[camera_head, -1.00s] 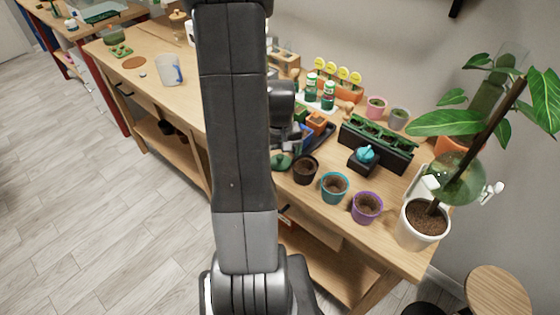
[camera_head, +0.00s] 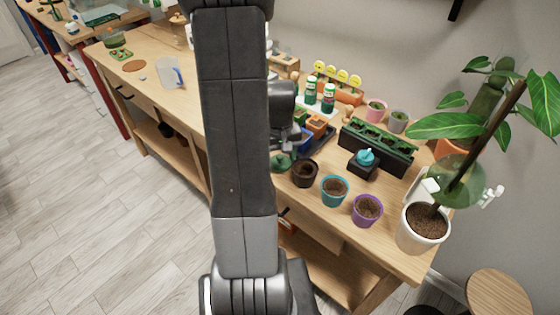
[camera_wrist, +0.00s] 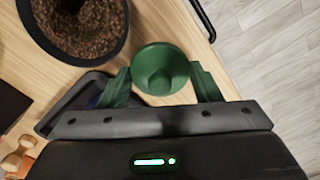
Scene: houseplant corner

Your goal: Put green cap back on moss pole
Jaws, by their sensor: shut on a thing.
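My gripper (camera_wrist: 162,82) is shut on the green cap (camera_wrist: 160,62), a round, hollow cup shape seen between the two green fingers in the wrist view. In the head view the cap (camera_head: 282,162) shows just right of my arm, low over the bench beside the dark pot; I cannot tell whether it touches the bench. A thick greenish pole (camera_head: 487,102), which looks like the moss pole, stands among large leaves at the far right, behind a thin dark stake. Its top is partly covered by leaves.
A dark soil-filled pot (camera_head: 304,174) stands close to the gripper. A teal pot (camera_head: 334,191), a purple pot (camera_head: 367,210) and a white pot (camera_head: 423,229) follow to the right. A black seedling tray (camera_head: 377,146) lies behind them. Bottles and a blue tray are near the arm.

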